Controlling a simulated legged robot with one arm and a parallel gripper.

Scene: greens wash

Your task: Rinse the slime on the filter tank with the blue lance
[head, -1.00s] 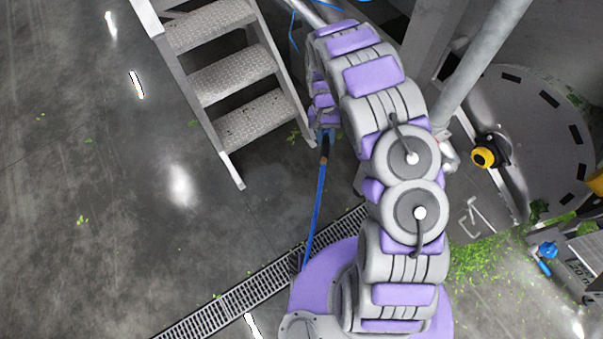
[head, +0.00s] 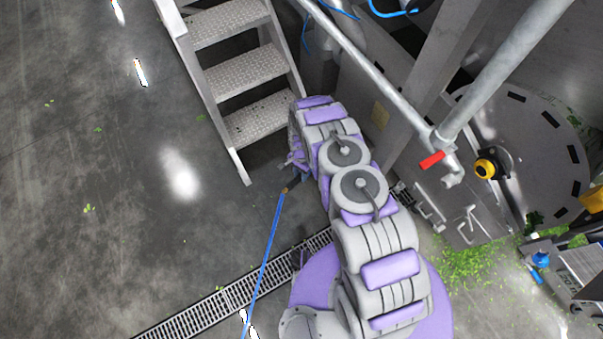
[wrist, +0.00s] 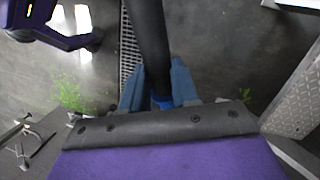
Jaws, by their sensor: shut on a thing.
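My gripper (head: 300,174) is low beside the metal steps and partly hidden by my arm. In the wrist view its blue-grey fingers (wrist: 160,95) are shut on a dark tube with a blue part (wrist: 162,103), which looks like the lance. From the gripper a long blue line (head: 268,245), lance or hose, slants down to the lower left over the drain. A large grey round body (head: 530,150) with dark slots stands at right; it may be the filter tank. I cannot make out slime on it; green bits lie at its foot.
Metal steps (head: 245,72) stand just above my gripper. A pipe with a red valve handle (head: 432,160) and a yellow knob (head: 486,168) are to the right. A drain grate (head: 225,300) crosses the floor. Open floor lies at left.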

